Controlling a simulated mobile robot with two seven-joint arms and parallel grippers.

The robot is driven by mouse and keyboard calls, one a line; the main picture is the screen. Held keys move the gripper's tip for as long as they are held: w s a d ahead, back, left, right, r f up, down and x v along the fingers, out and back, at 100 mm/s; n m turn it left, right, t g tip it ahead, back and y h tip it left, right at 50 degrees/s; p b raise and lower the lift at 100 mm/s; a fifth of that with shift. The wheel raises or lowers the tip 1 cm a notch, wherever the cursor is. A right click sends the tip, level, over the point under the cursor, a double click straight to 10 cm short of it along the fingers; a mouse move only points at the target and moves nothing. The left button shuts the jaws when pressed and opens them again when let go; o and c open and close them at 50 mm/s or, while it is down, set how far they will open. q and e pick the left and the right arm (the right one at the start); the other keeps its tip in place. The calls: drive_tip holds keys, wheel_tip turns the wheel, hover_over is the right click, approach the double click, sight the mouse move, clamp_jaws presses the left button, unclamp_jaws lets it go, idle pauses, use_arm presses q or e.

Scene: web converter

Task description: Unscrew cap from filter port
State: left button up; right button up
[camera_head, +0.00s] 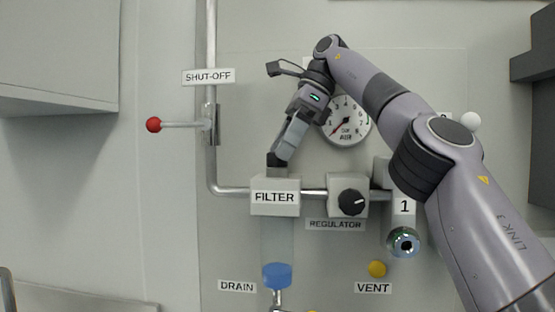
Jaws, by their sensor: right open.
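The filter block (275,207), a pale box labelled FILTER, sits on the horizontal pipe, with a translucent bowl (277,238) below it. My right gripper (277,161) reaches down from the upper right, its dark fingertips just above the top of the block. It is open, but the gap between its fingers is hard to see. A short grey piece (277,172) shows between the fingertips and the block top. I cannot tell whether it is the port or its cap, and no separate cap is clear. My left gripper is not in view.
A shut-off lever with a red knob (153,125) sticks out left of the vertical pipe. The air gauge (347,122), regulator (348,196), blue drain part (277,275) and yellow vent knob (377,269) are close by. My right arm crosses the right side.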

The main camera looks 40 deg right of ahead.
drive_tip(key=shift+w+d+f+m+t+b, duration=0.15)
drive_tip(key=shift+f+m+b, duration=0.15)
drive_tip(key=shift+m+b, duration=0.15)
drive_tip(key=shift+w+d+f+m+t+b, duration=0.1)
drive_tip(key=shift+f+m+t+b, duration=0.05)
drive_tip(key=shift+f+m+b, duration=0.25)
drive_tip(key=shift+r+m+h+b, duration=0.1)
drive_tip(key=shift+m+h+b, duration=0.3)
drive_tip(key=shift+m, duration=0.15)
drive_tip(key=shift+r, duration=0.1)
drive_tip(key=shift+m+t+h+b, duration=0.3)
drive_tip(key=shift+m+b, duration=0.2)
drive_tip(key=shift+m, duration=0.2)
drive_tip(key=shift+w+a+m+h+b, duration=0.15)
drive_tip(key=shift+m+h+b, duration=0.15)
drive_tip(key=shift+m+b, duration=0.25)
drive_tip(key=shift+s+d+r+m+t, duration=0.1)
drive_tip(key=shift+s+d+m+t, duration=0.15)
drive_tip(key=shift+s+m, duration=0.2)
drive_tip(key=shift+w+a, duration=0.1)
drive_tip(key=shift+a, duration=0.05)
